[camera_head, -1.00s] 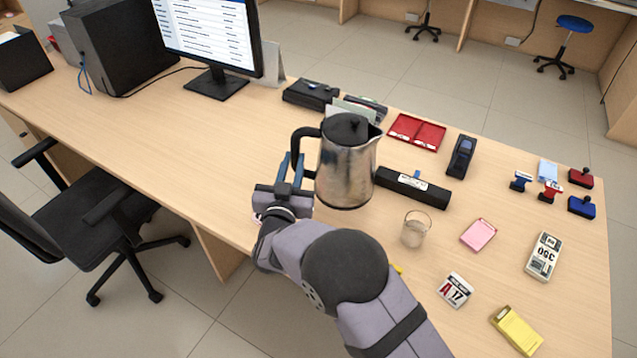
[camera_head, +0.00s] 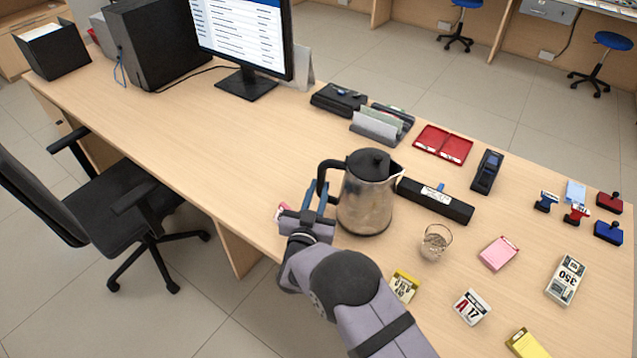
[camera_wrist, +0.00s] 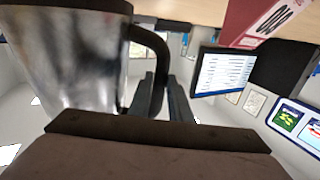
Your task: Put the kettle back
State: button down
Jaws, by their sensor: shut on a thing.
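The kettle (camera_head: 367,203) is brushed steel with a black lid, black handle (camera_head: 323,180) and a spout pointing right. It is upright over the near middle of the counter. I cannot tell whether its base touches the wood. My gripper (camera_head: 316,196) is shut on the handle from the left side. In the wrist view, the kettle's steel body (camera_wrist: 75,60) fills the upper left, and my gripper's fingers (camera_wrist: 163,95) are on either side of the handle (camera_wrist: 158,50). No separate kettle base can be made out.
A glass (camera_head: 435,243) stands right of the kettle, with a black bar-shaped box (camera_head: 435,200) behind it. A yellow calendar block (camera_head: 404,286) lies nearer. A red-and-white item (camera_head: 284,211) shows beside my gripper. The counter (camera_head: 240,145) left of the kettle is clear.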

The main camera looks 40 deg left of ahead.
jog(key=shift+f, duration=0.45)
jog(key=c, duration=1.9)
grip_release()
jog(key=shift+f, duration=0.25)
jog(key=shift+o, duration=1.3)
jog(key=shift+s+r, duration=0.15)
jog(key=b+v, duration=0.2)
jog(key=v, duration=1)
jog(key=shift+d, duration=0.1)
